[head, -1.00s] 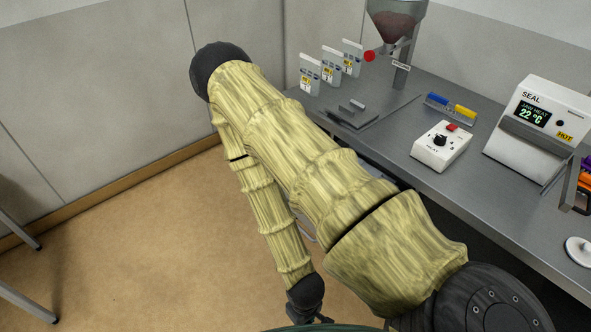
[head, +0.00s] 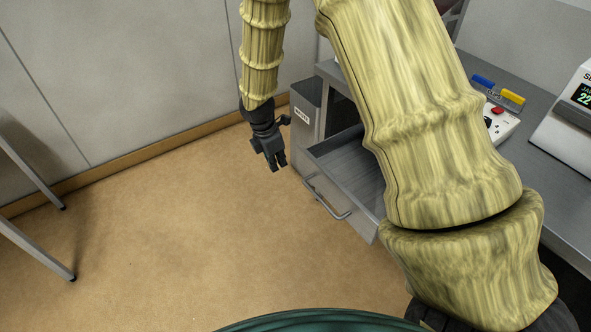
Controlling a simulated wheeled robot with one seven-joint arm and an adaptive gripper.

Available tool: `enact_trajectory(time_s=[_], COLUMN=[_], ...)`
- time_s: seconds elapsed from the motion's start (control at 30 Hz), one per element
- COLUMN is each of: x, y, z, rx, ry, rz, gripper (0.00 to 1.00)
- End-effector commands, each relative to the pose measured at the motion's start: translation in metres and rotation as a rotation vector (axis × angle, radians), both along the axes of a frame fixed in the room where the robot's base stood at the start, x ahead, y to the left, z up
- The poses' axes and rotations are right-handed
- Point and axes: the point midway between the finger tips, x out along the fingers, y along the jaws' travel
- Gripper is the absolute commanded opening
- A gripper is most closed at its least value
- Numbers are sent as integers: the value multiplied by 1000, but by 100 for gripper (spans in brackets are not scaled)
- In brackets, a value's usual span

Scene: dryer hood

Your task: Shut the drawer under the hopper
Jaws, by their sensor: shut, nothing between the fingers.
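The drawer (head: 352,213) under the bench is pulled out, with its grey front and a bar handle (head: 325,196) facing the room. Its right part is hidden behind my arm. My gripper (head: 276,167) hangs from my forearm, pointing down, shut and empty. In the picture it is left of the drawer and a little above the handle, apart from both. The hopper is not visible now; my upper arm covers that part of the bench.
A grey labelled bin (head: 304,115) stands at the bench's left end, behind my gripper. The bench top (head: 525,97) carries a control box (head: 497,124) and a sealer (head: 572,115) at right. The floor (head: 170,230) in front is clear; stool legs (head: 35,175) stand at far left.

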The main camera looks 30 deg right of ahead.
Motion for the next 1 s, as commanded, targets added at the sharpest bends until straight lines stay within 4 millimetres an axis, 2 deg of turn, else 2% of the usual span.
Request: enact_trajectory(time_s=[0.1, 0.27, 1.0], x=[13, 16, 17], y=[-8, -12, -34], z=[17, 19, -70], rx=[-34, -46, -44], ry=[4, 11, 10], rz=[57, 78, 75], gripper=[0, 0, 0])
